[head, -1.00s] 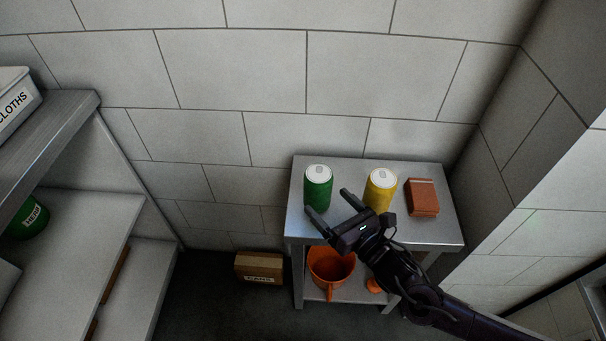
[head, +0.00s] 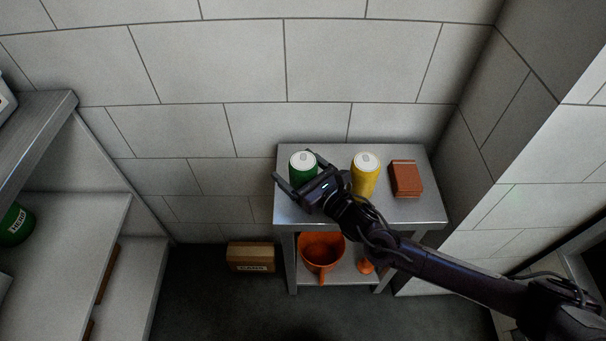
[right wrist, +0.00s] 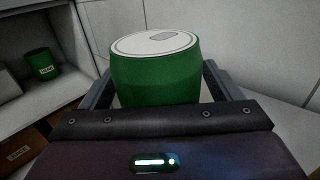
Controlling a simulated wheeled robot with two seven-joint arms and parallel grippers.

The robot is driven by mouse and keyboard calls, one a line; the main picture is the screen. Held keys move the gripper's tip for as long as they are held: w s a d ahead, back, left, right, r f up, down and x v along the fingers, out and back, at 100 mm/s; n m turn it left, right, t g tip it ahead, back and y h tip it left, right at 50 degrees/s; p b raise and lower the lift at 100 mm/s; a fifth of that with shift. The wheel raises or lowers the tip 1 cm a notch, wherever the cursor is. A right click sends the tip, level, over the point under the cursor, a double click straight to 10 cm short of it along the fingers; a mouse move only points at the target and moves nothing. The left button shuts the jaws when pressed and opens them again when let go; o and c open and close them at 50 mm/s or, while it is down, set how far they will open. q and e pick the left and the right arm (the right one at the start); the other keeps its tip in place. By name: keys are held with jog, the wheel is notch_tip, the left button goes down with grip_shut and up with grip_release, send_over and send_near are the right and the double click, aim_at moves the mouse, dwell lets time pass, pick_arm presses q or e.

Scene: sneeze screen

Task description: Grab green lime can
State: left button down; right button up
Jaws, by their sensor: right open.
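The green can (head: 302,162) with a white lid stands upright near the left end of a small metal table (head: 420,212). In the right wrist view the green can (right wrist: 155,75) rises between the two fingers. My right gripper (head: 292,167) is open, with one finger on each side of the can; I cannot tell whether they touch it. The gripper's body hides the can's lower part in the head view. My left gripper is not in view.
A yellow can (head: 365,176) stands close to the right of my gripper, with a red-brown box (head: 406,178) beyond it. An orange bucket (head: 321,252) sits on the lower shelf. A cardboard box (head: 250,257) is on the floor. A wall stands behind.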

jog(key=shift+r, duration=0.1)
jog(key=c, duration=1.3)
jog(key=shift+r, duration=0.1)
notch_tip(320, 180, up, 20)
jog(key=shift+f, duration=0.1)
